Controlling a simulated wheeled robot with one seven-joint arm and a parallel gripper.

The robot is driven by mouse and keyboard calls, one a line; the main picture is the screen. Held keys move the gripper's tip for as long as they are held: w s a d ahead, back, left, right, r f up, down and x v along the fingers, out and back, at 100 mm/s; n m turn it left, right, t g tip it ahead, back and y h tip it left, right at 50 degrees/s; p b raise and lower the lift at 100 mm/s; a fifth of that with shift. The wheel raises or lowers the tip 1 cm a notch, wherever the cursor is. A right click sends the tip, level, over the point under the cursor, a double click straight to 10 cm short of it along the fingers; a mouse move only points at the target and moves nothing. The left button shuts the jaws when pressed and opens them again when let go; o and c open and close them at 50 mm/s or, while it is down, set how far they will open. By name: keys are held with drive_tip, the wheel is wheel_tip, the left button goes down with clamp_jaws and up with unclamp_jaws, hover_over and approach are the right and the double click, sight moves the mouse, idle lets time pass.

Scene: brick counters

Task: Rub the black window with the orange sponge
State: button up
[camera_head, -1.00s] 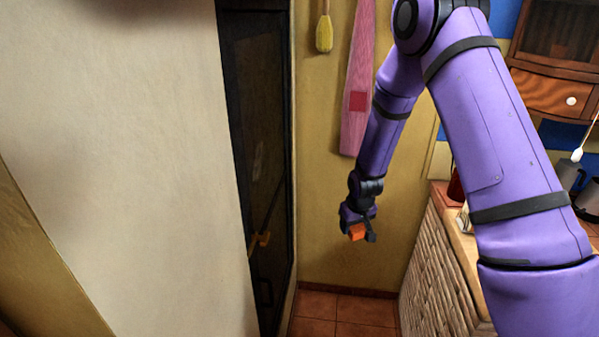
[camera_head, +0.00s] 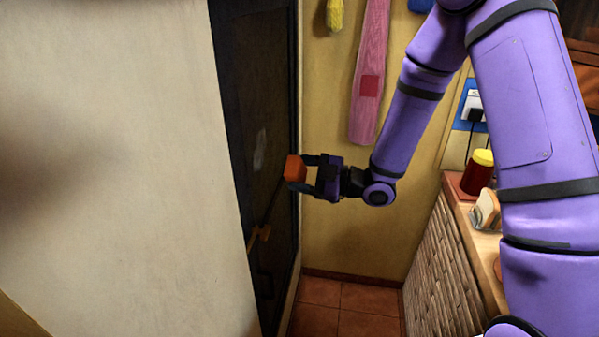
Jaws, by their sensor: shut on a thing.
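The orange sponge (camera_head: 294,169) is held at the tips of my gripper (camera_head: 308,172), which is shut on it and points left. The black window (camera_head: 262,120) is the tall dark panel left of the sponge, seen at a steep angle, with a pale smudge on its surface. The sponge overlaps the right edge of the dark panel in the picture. I cannot tell whether it touches the panel.
A pale wall (camera_head: 110,150) fills the left side. A pink hanging board (camera_head: 369,75) is on the yellow wall behind my arm. A brick counter (camera_head: 450,255) stands right, with a red jar (camera_head: 476,176) on it. The tiled floor (camera_head: 350,305) between is clear.

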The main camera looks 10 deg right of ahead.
sight(299, 172)
drive_tip(key=shift+s+a+r+n+g+y, duration=0.25)
drive_tip(key=shift+s+r+n+g+y, duration=0.15)
drive_tip(key=shift+s+r, duration=0.2)
drive_tip(key=shift+s+a+r+n+g+y, duration=0.3)
drive_tip(key=shift+s+r+g, duration=0.15)
drive_tip(key=shift+s, duration=0.2)
drive_tip(key=shift+w+f+x, duration=0.15)
drive_tip(key=shift+x, duration=1.25)
drive_tip(key=shift+w+f+x, duration=0.15)
drive_tip(key=shift+f+x, duration=0.05)
drive_tip(key=shift+x, duration=1.2)
drive_tip(key=shift+x, duration=0.95)
drive_tip(key=shift+w+f, duration=0.15)
drive_tip(key=shift+w, duration=0.05)
